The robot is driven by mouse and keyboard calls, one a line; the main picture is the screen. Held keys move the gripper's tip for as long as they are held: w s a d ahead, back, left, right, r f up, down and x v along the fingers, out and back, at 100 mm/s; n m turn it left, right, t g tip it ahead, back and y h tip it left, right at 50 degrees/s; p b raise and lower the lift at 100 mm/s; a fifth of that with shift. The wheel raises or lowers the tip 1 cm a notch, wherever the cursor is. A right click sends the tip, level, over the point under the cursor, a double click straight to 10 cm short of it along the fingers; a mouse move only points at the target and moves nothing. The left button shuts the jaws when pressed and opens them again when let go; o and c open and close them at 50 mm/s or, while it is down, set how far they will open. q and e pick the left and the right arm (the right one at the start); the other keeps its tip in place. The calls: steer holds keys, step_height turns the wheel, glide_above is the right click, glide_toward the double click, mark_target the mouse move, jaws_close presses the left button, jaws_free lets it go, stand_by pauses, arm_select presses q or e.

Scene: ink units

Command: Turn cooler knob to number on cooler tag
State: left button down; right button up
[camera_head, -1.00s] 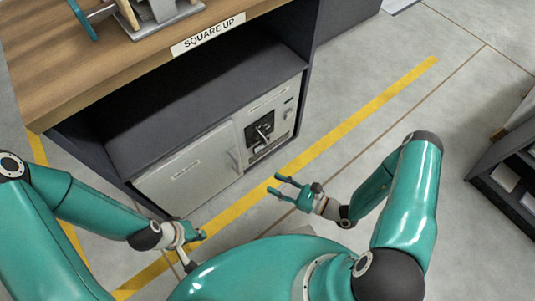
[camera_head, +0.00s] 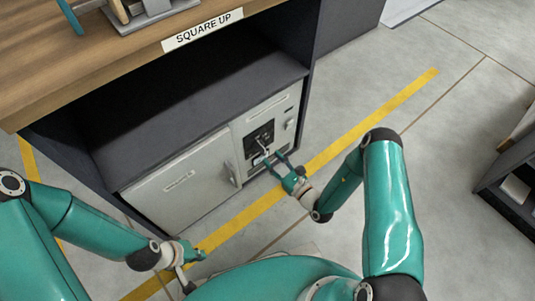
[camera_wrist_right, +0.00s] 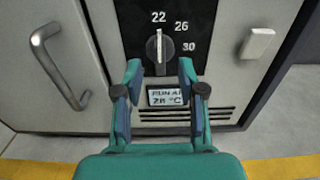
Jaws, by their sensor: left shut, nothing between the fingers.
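The cooler (camera_head: 190,182) is a pale grey unit under the bench. Its dark knob (camera_wrist_right: 160,50) sits on a black dial panel, with its white mark pointing up at 22. The numbers 26 and 30 follow to the right. The cooler tag (camera_wrist_right: 166,96) below reads "RUN AT" and a number in °C that looks like 26 or 28; its edges are partly hidden by my fingers. My right gripper (camera_wrist_right: 160,70) is open, its fingers on either side just below the knob. It shows close before the panel in the head view (camera_head: 276,165). My left gripper (camera_head: 197,252) is shut and empty, low at left.
A door handle (camera_wrist_right: 55,65) stands left of the panel and a pale latch (camera_wrist_right: 257,43) right of it. The bench top (camera_head: 90,75) overhangs the cooler. A dark shelf unit (camera_head: 510,185) stands at far right; the floor between is clear.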

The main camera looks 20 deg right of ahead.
mark_target(265, 151)
steer(key=shift+b+x, duration=0.35)
steer(key=shift+x, duration=1.75)
steer(key=shift+c, duration=0.2)
jaws_close()
steer(key=shift+d, duration=0.1)
